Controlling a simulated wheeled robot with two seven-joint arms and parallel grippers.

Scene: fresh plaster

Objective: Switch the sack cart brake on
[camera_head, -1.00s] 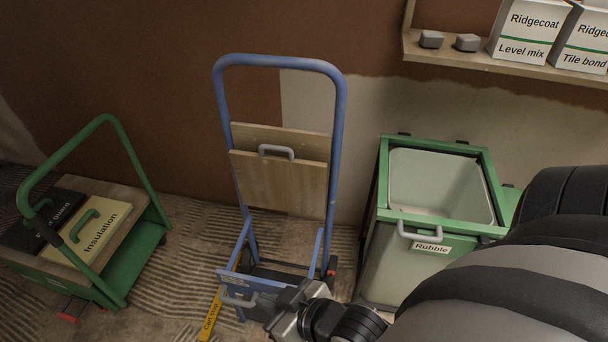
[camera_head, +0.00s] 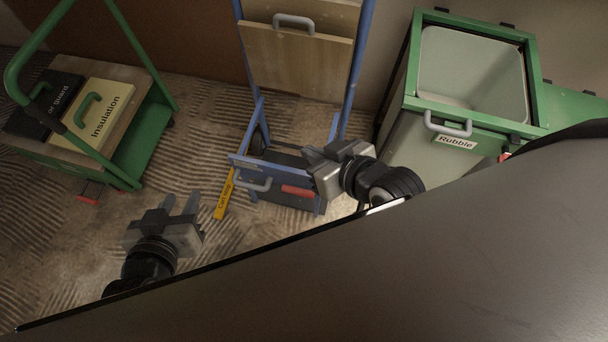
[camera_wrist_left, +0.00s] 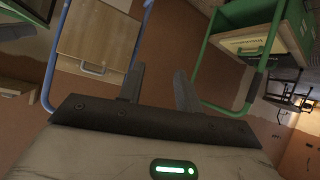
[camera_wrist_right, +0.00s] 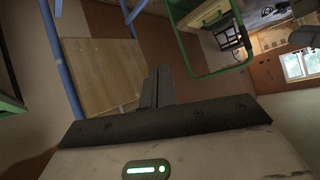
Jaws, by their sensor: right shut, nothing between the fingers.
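The sack cart (camera_head: 363,60) is a blue tube frame standing upright at the centre, with wooden boards (camera_head: 300,58) on it. A red bar (camera_head: 298,190) lies across its low base; I take it for the brake pedal, but cannot tell its setting. My right gripper (camera_head: 311,167) is shut and empty, just above and right of the red bar; contact is unclear. It hides the cart's lower right side. The right wrist view shows its fingers together (camera_wrist_right: 157,87). My left gripper (camera_head: 182,202) is open and empty, over the floor left of the cart.
A green trolley (camera_head: 150,150) with an Insulation box (camera_head: 98,113) stands left. A green-framed Rubble bin (camera_head: 440,110) stands close right of the cart. A yellow strip (camera_head: 224,194) lies by the cart's base.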

